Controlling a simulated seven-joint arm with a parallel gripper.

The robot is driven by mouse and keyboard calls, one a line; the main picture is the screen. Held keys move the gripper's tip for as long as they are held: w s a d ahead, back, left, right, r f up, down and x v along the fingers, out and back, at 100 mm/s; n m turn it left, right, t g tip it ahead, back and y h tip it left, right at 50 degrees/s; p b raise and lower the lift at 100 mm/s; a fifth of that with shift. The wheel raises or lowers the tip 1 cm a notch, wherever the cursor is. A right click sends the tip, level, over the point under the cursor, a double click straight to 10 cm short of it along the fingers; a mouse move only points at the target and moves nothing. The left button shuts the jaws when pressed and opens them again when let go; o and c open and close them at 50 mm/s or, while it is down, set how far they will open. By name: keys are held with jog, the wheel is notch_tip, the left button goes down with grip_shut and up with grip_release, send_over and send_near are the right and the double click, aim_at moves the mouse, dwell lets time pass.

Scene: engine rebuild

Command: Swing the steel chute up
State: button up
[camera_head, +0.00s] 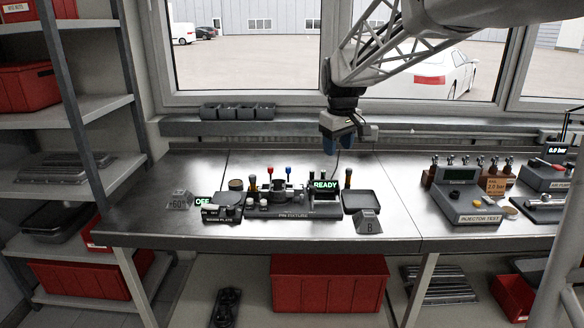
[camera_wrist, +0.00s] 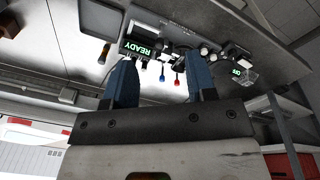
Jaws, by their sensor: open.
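My gripper (camera_head: 346,139) hangs above the back of the steel bench, behind and above the pin fixture (camera_head: 292,214). In the wrist view its two blue fingers (camera_wrist: 163,78) stand wide apart with nothing between them. The fixture carries a lit READY display (camera_head: 325,184), red-topped and blue-topped pins, and small metal parts. The READY display also shows upside down beyond the fingers in the wrist view (camera_wrist: 140,49). I cannot tell which part of the fixture is the steel chute; the pieces are too small and crowded.
A warm plate unit (camera_head: 222,215) with an OFF display stands left of the fixture. A grey tray (camera_head: 362,202) and a block marked B (camera_head: 367,222) stand right of it. An injector test unit (camera_head: 472,205) is farther right.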

jog(key=w+a+f+n, duration=0.2)
jog(key=w+a, duration=0.1)
jog(key=w, duration=0.5)
jog(key=w+a+f+n, duration=0.1)
jog(key=w+a+f, duration=0.2)
jog(key=w, duration=0.5)
jog(key=n, duration=0.3)
send_over(288, 168)
jog(key=shift+g, duration=0.4)
notch_tip(288, 168, down, 11)
jog(key=shift+r, duration=0.2)
jog(key=shift+a, duration=0.1)
jog(key=shift+f, duration=0.15)
jog(key=shift+w+f, duration=0.1)
jog(key=shift+f, duration=3.75)
jog(key=c, duration=0.9)
